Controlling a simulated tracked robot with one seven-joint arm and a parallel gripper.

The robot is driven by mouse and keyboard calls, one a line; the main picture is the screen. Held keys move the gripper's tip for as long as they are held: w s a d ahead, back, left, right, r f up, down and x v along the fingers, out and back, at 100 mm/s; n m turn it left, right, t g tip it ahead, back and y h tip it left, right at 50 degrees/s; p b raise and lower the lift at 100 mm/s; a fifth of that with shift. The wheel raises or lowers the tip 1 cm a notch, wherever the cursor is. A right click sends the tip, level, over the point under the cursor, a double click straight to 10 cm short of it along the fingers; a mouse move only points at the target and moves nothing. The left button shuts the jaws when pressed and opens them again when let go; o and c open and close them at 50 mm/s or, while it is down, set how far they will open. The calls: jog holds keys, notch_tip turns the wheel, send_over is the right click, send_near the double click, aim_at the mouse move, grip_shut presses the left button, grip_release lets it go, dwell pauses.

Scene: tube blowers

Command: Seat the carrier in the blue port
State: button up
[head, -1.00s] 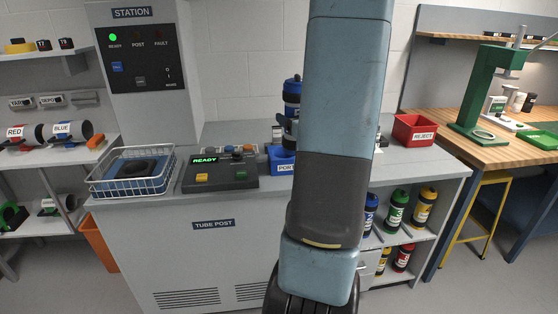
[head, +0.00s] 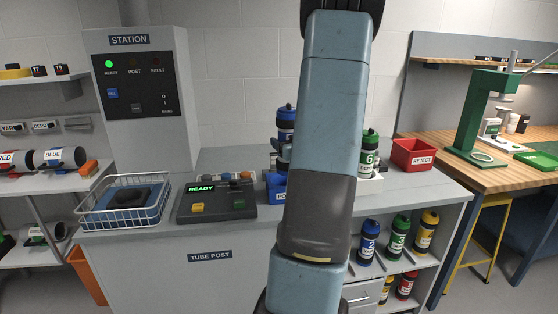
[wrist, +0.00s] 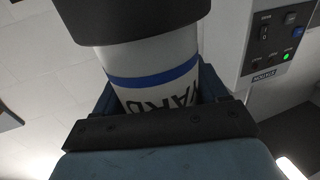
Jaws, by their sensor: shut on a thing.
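My gripper (wrist: 157,88) is shut on the carrier (wrist: 150,60), a white cylinder with a blue band, dark letters that look like "YARD" and a black end. The carrier spans the jaws in the wrist view; its far end is out of frame. In the head view my arm hides most of the gripper and the area around it. The blue port (head: 276,185) shows as a blue block on the counter, partly behind my arm. A blue canister (head: 287,120) stands above and behind it; I cannot tell whether it touches the port.
A wire basket (head: 126,202), a control box (head: 215,202) reading READY and a station panel (head: 138,82) with a green light are left. A green canister (head: 369,150) and red REJECT bin (head: 413,154) are right. Several canisters fill the shelf below.

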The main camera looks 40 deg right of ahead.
jog(key=w+d+f, duration=0.1)
jog(key=w+f, duration=0.3)
jog(key=f, duration=0.1)
jog(key=shift+d, duration=0.15)
jog(key=shift+f, duration=1.5)
jog(key=shift+c, duration=0.6)
jog(key=o, duration=1.4)
jog(key=shift+c, duration=0.2)
jog(key=shift+s, duration=0.15)
